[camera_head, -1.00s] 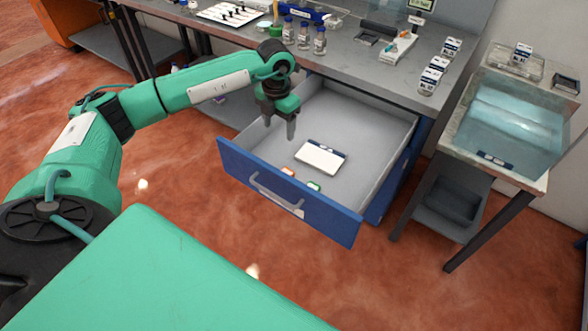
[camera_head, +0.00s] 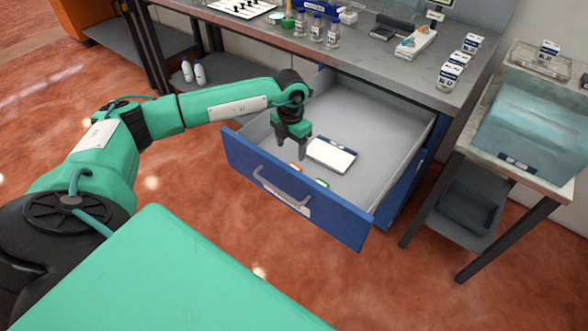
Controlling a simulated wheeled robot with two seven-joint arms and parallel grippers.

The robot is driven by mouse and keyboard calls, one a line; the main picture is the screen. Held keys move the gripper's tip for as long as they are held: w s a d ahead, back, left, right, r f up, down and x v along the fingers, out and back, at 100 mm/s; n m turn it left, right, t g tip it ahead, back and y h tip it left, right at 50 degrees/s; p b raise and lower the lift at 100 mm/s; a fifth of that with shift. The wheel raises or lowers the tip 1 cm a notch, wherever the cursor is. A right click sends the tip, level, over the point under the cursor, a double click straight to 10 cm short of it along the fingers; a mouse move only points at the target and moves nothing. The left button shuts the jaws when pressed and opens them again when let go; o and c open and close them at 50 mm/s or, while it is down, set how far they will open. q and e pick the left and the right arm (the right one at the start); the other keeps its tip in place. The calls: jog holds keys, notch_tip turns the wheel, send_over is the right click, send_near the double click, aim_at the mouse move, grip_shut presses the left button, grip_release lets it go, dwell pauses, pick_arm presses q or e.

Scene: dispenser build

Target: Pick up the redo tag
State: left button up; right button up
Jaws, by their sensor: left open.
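Two small tags lie on the floor of the open drawer (camera_head: 385,130), near its front wall. My right gripper is not in view.
A white pad with a dark top edge (camera_head: 332,155) lies in the drawer beside the tags. The blue drawer front with its handle (camera_head: 283,187) stands up before them. The bench above holds bottles (camera_head: 316,26) and small labelled boxes. A side table with a clear tank (camera_head: 535,120) stands right.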

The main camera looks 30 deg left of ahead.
aim_at(294, 164)
pick_arm(q)
notch_tip(294, 164, down, 3)
jog(key=shift+r, duration=0.15)
jog(key=f, duration=0.2)
jog(key=d+f+p, duration=0.1)
jog(key=f, duration=0.1)
jog(key=shift+w, duration=0.1)
jog(key=shift+f, duration=0.6)
jog(key=shift+a, duration=0.1)
jog(key=c, duration=1.1)
jog(key=shift+o, duration=0.2)
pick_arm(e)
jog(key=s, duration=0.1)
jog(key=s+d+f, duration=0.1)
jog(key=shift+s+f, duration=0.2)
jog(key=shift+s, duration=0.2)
pick_arm(q)
jog(key=shift+r, duration=0.15)
